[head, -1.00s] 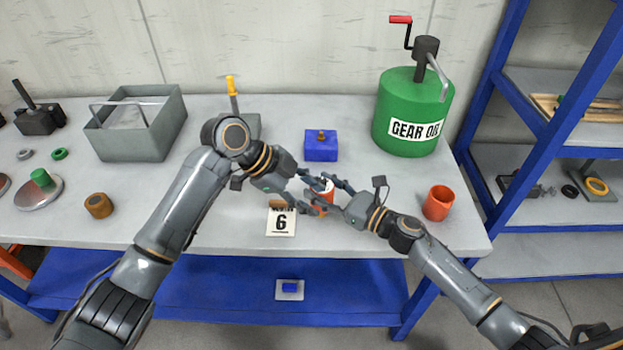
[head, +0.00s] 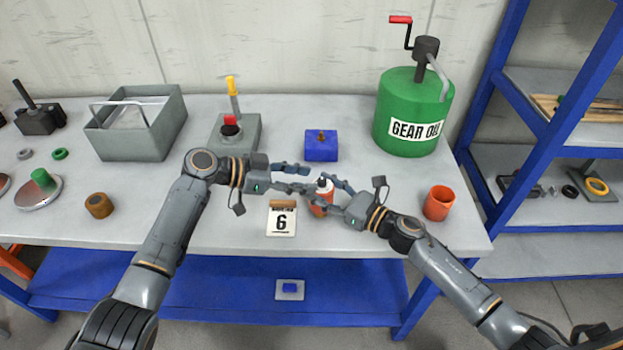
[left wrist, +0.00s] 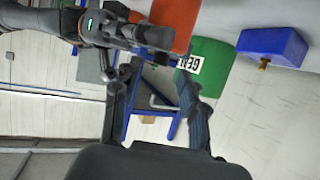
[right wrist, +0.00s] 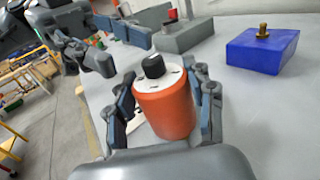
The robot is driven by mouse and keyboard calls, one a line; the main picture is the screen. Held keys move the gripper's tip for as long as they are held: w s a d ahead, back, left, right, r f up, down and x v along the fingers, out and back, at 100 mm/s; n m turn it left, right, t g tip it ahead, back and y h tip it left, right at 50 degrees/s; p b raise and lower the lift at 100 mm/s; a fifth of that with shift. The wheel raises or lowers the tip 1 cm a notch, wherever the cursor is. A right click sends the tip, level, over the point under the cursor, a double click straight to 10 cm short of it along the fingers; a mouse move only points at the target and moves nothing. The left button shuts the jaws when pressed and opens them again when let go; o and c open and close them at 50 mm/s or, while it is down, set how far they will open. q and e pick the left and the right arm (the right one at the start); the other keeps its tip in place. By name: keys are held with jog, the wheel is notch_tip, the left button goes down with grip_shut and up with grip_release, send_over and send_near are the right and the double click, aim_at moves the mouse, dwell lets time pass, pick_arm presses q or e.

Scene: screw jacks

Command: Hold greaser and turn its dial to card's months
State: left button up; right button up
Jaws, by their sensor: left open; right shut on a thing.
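The greaser (head: 321,203) is an orange cylinder standing near the table's front. In the right wrist view the greaser (right wrist: 168,108) shows a white top with small dark marks and a black knob (right wrist: 153,66). The marks are too small to read. My right gripper (head: 338,196) is shut around the greaser's body, one finger on each side. My left gripper (head: 307,180) is open, its fingertips just left of the greaser's top. The card (head: 282,221) shows a 6 and stands left of the greaser, against a small brown block.
A blue block (head: 321,146) with a brass fitting stands behind the greaser. An orange cup (head: 439,203) is to the right, a green gear oil drum (head: 412,112) behind. A grey jack with a red top (head: 231,122) and a grey box (head: 135,122) stand left.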

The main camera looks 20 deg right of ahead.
aim_at(321, 184)
pick_arm(q)
jog(key=shift+x, duration=1.35)
grip_shut()
jog(key=shift+s+f+n+t, duration=0.1)
jog(key=shift+n+t, duration=0.2)
jog(key=n+t, duration=0.2)
jog(key=t, duration=0.1)
jog(key=shift+s+n+y, duration=0.3)
jog(key=shift+s+y, duration=0.05)
jog(key=shift+y, duration=0.05)
jog(key=n+t, duration=0.1)
jog(key=n+t+y, duration=0.1)
jog(key=s+n+t+y, duration=0.1)
jog(key=n+t, duration=0.1)
jog(key=shift+d, duration=0.3)
jog(key=shift+n+t+y, duration=0.4)
jog(key=shift+n+t, duration=0.1)
jog(key=shift+t, duration=0.1)
jog(key=shift+f, duration=0.1)
